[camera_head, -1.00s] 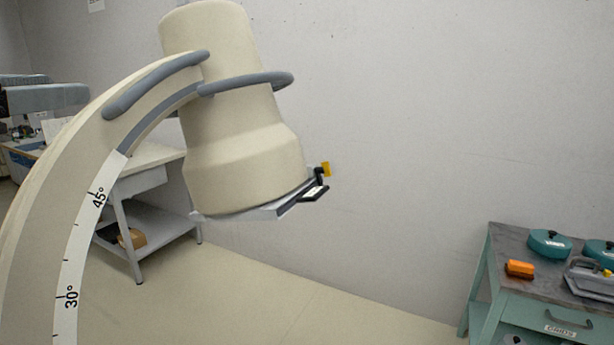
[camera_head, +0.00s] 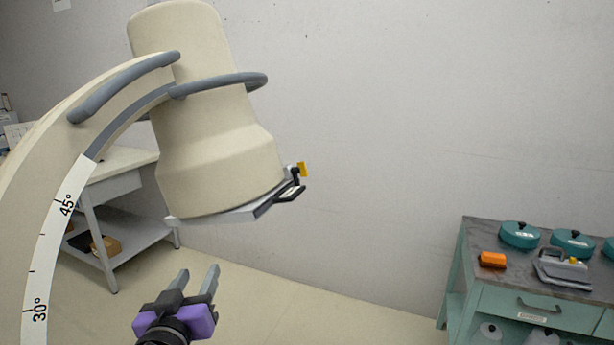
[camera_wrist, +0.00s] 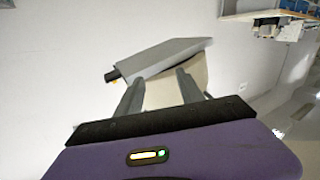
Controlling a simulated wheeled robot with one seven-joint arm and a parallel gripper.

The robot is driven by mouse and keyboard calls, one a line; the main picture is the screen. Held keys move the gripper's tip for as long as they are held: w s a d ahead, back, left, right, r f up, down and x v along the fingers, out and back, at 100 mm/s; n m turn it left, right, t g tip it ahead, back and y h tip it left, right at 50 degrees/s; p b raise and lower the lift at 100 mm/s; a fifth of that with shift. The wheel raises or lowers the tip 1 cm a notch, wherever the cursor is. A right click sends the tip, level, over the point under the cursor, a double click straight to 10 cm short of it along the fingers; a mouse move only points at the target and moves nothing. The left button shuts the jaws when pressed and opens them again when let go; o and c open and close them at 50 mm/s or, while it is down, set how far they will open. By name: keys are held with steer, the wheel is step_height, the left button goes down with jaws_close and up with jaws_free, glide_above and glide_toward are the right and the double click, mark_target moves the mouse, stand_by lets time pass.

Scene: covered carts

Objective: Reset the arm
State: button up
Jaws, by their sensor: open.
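My gripper (camera_head: 196,279) shows at the bottom of the head view, with a purple body and two grey fingers pointing up. The fingers are apart and nothing is between them. In the wrist view my gripper (camera_wrist: 158,85) also has its fingers apart. Beyond them is the flat grey plate (camera_wrist: 165,56) on the end of the large beige machine head (camera_head: 215,150). In the head view my gripper is below that machine head, with a visible gap between them in the picture.
A curved beige arm (camera_head: 28,190) with an angle scale carries the machine head at left. A grey shelf table (camera_head: 120,180) stands behind it. At right, a teal cart (camera_head: 540,306) bears teal round lidded items (camera_head: 520,235), an orange block (camera_head: 492,260) and a grey device (camera_head: 563,268). Floor between is clear.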

steer(key=s+d+f+n+g+y, duration=0.1)
steer(key=s+d+f, duration=0.3)
steer(key=d+f, duration=0.6)
steer(key=s+d+f+n+g, duration=0.1)
steer(key=s+d+f, duration=0.3)
steer(key=d+f, duration=0.55)
steer(key=s+d+f, duration=0.3)
steer(key=s+d, duration=0.3)
steer(key=s, duration=0.1)
steer(key=s+d+f, duration=0.4)
steer(key=s+d, duration=0.1)
steer(key=s, duration=0.2)
steer(key=s+d+r+m, duration=0.1)
steer(key=s+d+r, duration=0.2)
steer(key=s, duration=0.4)
steer(key=s+d+r+m+h, duration=0.1)
steer(key=s+d+r+m, duration=0.1)
steer(key=s+r, duration=0.3)
steer(key=s+d+r+m+h, duration=0.1)
steer(key=s+d+r, duration=0.2)
steer(key=s, duration=0.8)
steer(key=shift+s+d+r+m, duration=0.15)
steer(key=shift+d+r+m, duration=0.25)
steer(key=shift+d, duration=0.5)
